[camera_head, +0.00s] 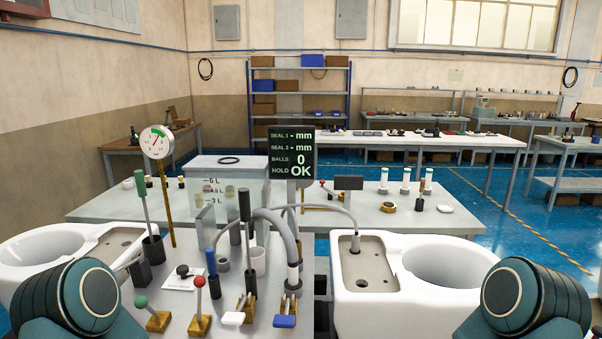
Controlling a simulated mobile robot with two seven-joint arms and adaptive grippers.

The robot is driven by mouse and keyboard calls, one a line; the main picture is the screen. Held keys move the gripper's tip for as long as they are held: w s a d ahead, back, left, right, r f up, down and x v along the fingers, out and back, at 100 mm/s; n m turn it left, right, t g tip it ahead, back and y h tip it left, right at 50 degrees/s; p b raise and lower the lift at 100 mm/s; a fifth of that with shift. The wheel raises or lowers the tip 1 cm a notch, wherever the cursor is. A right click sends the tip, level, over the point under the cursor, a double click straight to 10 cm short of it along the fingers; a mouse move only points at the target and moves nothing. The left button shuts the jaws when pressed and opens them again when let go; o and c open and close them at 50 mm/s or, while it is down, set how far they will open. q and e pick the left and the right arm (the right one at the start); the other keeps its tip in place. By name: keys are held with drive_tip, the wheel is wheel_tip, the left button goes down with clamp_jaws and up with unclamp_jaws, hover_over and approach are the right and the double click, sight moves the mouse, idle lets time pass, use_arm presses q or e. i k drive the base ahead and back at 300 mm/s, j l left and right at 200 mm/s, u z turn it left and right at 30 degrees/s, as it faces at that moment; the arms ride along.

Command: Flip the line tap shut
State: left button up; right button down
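Two low taps with brass bodies stand at the front of the near bench: one with a white flat handle (233,318) and one with a blue flat handle (285,321). To their left are a green-knobbed lever (141,302) and a red-knobbed lever (200,284), both on brass bases. I cannot tell from the picture which of these is the line tap. Rounded parts of my arms show at the lower left and lower right corners. Neither of my grippers is in view, and nothing of mine touches the taps.
A white toilet bowl stands on each side, left (40,248) and right (385,308). A black display (292,153) reads "BALLS 0, HOLD OK". A dial gauge (157,142), grey hoses (283,230) and upright tools crowd the bench behind the taps.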

sight(141, 302)
drive_tip(key=u, duration=1.1)
